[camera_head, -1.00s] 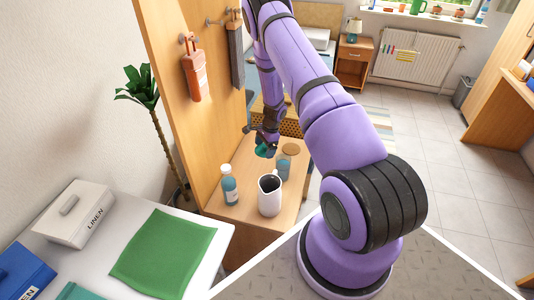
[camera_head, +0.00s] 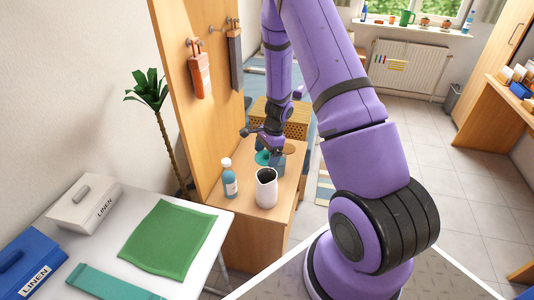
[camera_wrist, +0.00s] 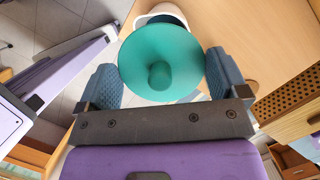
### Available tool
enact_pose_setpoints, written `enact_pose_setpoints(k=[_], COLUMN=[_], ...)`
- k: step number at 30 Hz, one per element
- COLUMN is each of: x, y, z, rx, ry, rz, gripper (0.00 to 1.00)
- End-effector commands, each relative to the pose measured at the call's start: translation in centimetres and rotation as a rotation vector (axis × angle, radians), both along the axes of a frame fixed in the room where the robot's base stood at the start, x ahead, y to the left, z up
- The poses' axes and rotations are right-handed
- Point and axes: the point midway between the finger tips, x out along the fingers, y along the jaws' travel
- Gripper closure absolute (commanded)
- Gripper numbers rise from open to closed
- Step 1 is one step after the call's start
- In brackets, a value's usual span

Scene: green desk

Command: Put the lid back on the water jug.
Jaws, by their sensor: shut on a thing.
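The white water jug (camera_head: 266,190) stands upright on the wooden cabinet top, its dark open mouth showing. The teal round lid (camera_head: 262,158) is held just behind the jug in the head view, apart from its rim. In the wrist view the lid (camera_wrist: 160,68), with its knob facing the camera, sits between the two blue fingers of my gripper (camera_wrist: 162,78). My gripper (camera_head: 268,154) is shut on the lid. Part of the white jug (camera_wrist: 160,13) shows beyond the lid, which hides the rest of it.
A blue bottle (camera_head: 229,180) stands left of the jug, near the upright wooden panel (camera_head: 190,110). A round brown item (camera_head: 290,149) lies behind, partly hidden. The white table (camera_head: 190,278) at front left holds a green cloth (camera_head: 170,237) and a linen box (camera_head: 85,205).

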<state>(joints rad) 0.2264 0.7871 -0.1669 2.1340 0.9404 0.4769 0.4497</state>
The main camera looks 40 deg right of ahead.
Motion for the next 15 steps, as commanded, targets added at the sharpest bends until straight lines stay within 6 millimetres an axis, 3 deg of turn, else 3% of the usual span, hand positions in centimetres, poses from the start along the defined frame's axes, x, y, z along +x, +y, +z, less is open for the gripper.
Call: enact_pose_setpoints(k=[15], x=[0.0], y=[-0.1], z=[-3.5], rx=[0.000], ry=[0.001], rz=[-0.002], gripper=[0.30])
